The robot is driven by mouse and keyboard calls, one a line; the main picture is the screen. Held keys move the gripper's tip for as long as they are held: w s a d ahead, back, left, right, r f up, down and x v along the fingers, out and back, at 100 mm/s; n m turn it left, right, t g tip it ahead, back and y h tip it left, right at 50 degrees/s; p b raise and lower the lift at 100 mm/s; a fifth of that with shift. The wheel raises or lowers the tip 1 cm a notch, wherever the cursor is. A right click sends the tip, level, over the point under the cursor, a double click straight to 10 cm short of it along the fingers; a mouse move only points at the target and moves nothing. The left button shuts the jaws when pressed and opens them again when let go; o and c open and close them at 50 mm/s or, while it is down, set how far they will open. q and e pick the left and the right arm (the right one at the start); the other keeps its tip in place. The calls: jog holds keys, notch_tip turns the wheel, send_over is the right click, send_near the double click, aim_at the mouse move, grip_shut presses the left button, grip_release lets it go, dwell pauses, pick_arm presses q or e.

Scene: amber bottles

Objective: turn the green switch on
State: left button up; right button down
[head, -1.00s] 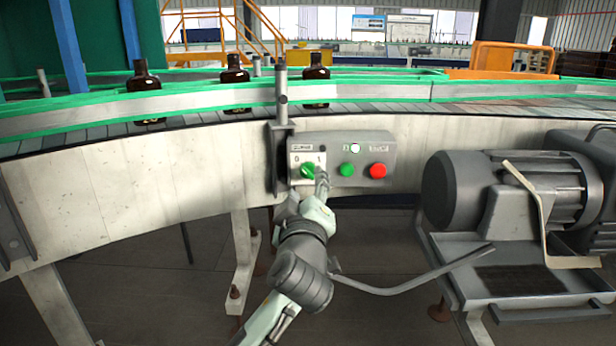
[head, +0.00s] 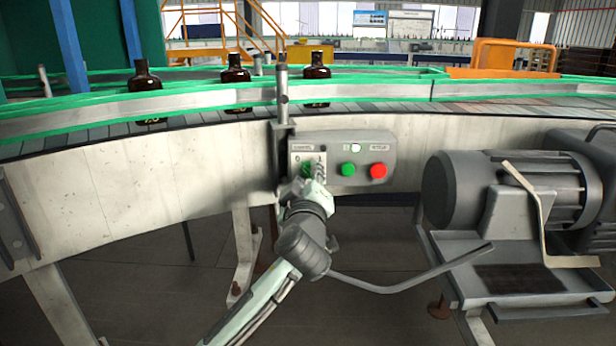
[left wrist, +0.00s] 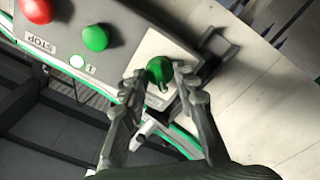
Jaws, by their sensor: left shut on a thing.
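The green switch (head: 306,168) is a rotary knob on a white plate with 0 and 1 marks, at the left of the grey control box (head: 392,150). My left gripper (head: 314,172) is at the switch and partly covers it in the head view. In the left wrist view the green switch (left wrist: 160,70) sits between the two fingertips of my left gripper (left wrist: 159,77), which is shut on it. Which mark the knob points to I cannot tell. My right gripper is not in view.
A green button (head: 347,169), a red button (head: 378,171) and a small lit lamp (head: 356,148) sit right of the switch. A grey post (head: 282,100) stands close at its left. Amber bottles (head: 236,84) stand on the conveyor behind. A motor (head: 490,190) stands at the right.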

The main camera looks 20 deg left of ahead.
pick_arm(q)
grip_shut()
